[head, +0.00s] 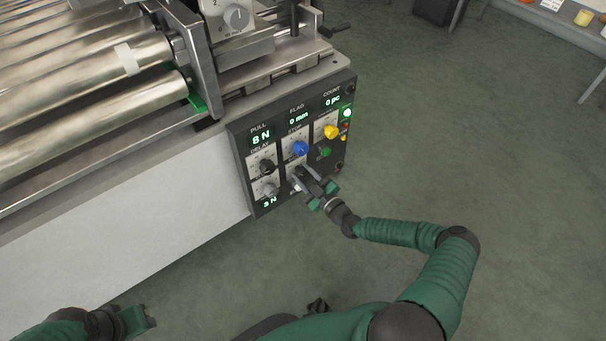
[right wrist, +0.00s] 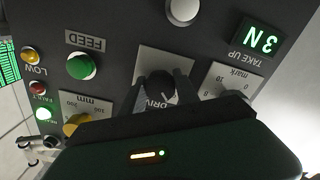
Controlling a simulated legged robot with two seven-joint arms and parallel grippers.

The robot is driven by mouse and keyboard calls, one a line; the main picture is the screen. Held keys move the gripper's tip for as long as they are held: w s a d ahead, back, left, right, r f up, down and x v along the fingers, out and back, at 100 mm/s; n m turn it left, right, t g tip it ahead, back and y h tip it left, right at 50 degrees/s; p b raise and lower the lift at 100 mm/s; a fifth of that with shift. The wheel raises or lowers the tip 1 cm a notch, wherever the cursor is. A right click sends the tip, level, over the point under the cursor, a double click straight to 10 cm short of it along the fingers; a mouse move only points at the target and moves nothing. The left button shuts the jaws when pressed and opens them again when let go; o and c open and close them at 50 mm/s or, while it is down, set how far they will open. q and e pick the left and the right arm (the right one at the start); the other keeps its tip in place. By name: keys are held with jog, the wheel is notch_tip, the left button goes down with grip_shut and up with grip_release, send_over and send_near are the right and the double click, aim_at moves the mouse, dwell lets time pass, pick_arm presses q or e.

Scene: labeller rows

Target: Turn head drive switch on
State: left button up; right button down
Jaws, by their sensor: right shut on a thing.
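The control panel (head: 240,154) hangs on the front corner of the machine. My right gripper (head: 305,180) is at its lower middle and hides most of the drive switch in the head view. In the right wrist view, upside down, the drive switch is a small dark knob (right wrist: 161,86) on a light plate, its label partly covered. The fingers of my right gripper (right wrist: 165,92) stand on both sides of the knob and are shut on it. Which way the switch points is hard to tell. My left gripper (head: 140,320) is at the lower left, away from the panel; its jaw opening is unclear.
Around the switch are a green FEED button (right wrist: 81,67), a yellow knob (head: 331,132), a blue knob (head: 300,148) and a grey knob (head: 268,189). A green lamp (head: 347,113) glows at the panel's right edge. Metal rollers (head: 95,70) lie at left.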

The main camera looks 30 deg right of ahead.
jog(key=shift+a, duration=0.1)
jog(key=shift+m+p, duration=0.6)
jog(key=shift+m, duration=0.2)
jog(key=m, duration=0.3)
jog(key=shift+m, duration=0.3)
jog(key=m, duration=0.6)
jog(key=shift+m, duration=0.3)
jog(key=m, duration=0.5)
jog(key=shift+m, duration=0.4)
jog(key=shift+d, duration=0.2)
jog(key=c, duration=0.9)
grip_release()
jog(key=shift+a, duration=0.1)
